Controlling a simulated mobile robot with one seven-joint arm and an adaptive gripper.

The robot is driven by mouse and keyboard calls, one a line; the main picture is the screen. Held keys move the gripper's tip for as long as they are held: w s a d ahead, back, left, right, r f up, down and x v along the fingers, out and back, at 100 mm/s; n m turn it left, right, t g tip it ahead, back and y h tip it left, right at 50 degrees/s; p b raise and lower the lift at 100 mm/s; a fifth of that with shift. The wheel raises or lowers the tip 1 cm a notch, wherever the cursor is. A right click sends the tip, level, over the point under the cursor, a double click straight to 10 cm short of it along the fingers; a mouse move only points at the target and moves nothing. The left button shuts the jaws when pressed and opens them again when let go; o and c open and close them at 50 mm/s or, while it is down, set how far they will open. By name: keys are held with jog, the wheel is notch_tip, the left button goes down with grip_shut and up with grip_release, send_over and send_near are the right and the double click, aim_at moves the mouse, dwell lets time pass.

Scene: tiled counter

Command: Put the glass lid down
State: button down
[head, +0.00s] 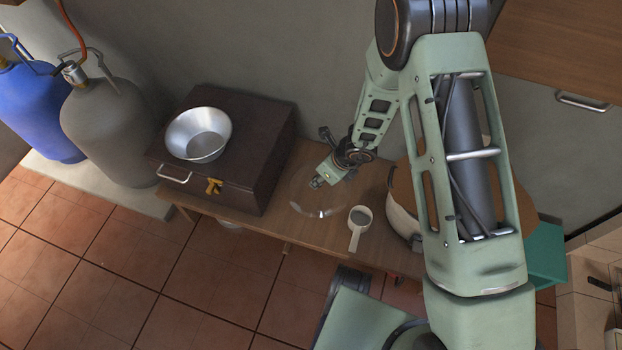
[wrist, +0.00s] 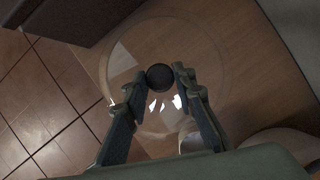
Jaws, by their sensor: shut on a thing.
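The glass lid (head: 304,202) is a clear round disc at the wooden table, between the dark brown box and the white cup. In the wrist view the lid (wrist: 121,62) shows as a transparent circle with a dark round knob (wrist: 160,77) in the middle. My gripper (head: 318,182) is over the lid, and in the wrist view my gripper (wrist: 158,90) has its two fingers on either side of the knob, shut on it. I cannot tell whether the lid's rim touches the table.
The wooden table (head: 270,218) is narrow, with its front edge close to the lid. The brown box (head: 240,130) with a metal bowl (head: 199,135) stands left. A white handled cup (head: 359,217) stands close right, with a pale pot (head: 402,222) beyond it.

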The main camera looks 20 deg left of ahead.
aim_at(313, 173)
jog(key=w+a+f, duration=0.1)
jog(key=f, duration=0.1)
jog(key=w+a+f, duration=0.1)
jog(key=a+f, duration=0.1)
jog(key=w+a+f, duration=0.1)
jog(key=f, duration=0.1)
jog(key=shift+w+a, duration=0.15)
jog(key=shift+w, duration=0.1)
jog(key=shift+w+a+f+b, duration=0.1)
jog(key=shift+f+b, duration=0.55)
jog(key=shift+f, duration=1)
jog(key=shift+f, duration=0.1)
jog(key=shift+f+b, duration=0.15)
jog(key=shift+b, duration=0.15)
jog(key=c, duration=1.6)
grip_release()
jog(key=shift+r, duration=0.2)
jog(key=shift+r+p, duration=0.3)
jog(key=shift+p, duration=0.15)
jog(key=p+v, duration=0.3)
jog(key=v, duration=0.8)
jog(key=shift+d+r, duration=0.2)
jog(key=shift+d, duration=0.05)
